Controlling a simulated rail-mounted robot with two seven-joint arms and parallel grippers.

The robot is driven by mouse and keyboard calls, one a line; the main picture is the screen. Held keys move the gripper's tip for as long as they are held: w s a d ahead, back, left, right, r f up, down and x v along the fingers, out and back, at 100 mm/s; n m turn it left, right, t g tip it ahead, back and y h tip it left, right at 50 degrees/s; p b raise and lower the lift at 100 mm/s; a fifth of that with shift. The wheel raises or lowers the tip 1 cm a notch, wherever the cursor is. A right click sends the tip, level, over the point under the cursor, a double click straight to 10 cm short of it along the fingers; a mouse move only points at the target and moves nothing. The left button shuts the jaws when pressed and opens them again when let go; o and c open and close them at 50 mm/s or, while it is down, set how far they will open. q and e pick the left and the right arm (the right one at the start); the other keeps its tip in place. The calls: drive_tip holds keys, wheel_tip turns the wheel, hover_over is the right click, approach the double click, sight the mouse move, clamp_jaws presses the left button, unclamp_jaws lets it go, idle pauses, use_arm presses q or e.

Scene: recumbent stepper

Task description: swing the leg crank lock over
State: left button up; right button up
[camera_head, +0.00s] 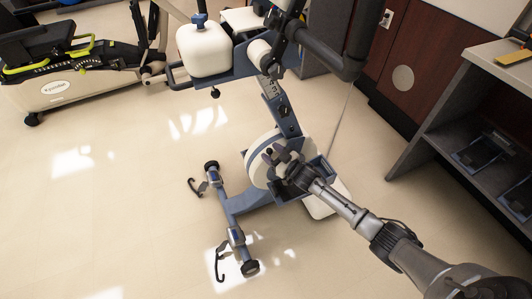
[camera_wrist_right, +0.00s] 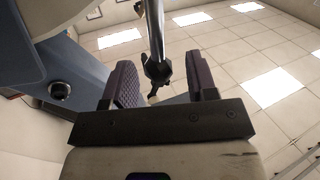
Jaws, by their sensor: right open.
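The blue and white exercise machine (camera_head: 235,203) stands on the floor in the middle of the head view, with a round white wheel housing (camera_head: 258,160) low on its column. My right gripper (camera_head: 276,153) is in front of this housing and covers part of it. In the right wrist view, my right gripper (camera_wrist_right: 160,68) has its two dark padded fingers apart. A metal rod (camera_wrist_right: 154,28) with a dark joint (camera_wrist_right: 157,70) shows in the gap between them; contact cannot be told. I cannot tell which small part is the leg crank lock. My left gripper is not in view.
A blue panel (camera_wrist_right: 62,60) of the machine lies close to the left of the gripper in the wrist view. A grey shelf unit (camera_head: 440,100) stands at the right. A black and white recumbent machine (camera_head: 70,85) is at the far left. The tiled floor between is open.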

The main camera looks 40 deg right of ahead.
drive_tip(key=shift+w+a+b, duration=0.2)
drive_tip(key=shift+w+b, duration=0.4)
drive_tip(key=shift+w, duration=0.9)
drive_tip(key=shift+c, duration=0.5)
clamp_jaws()
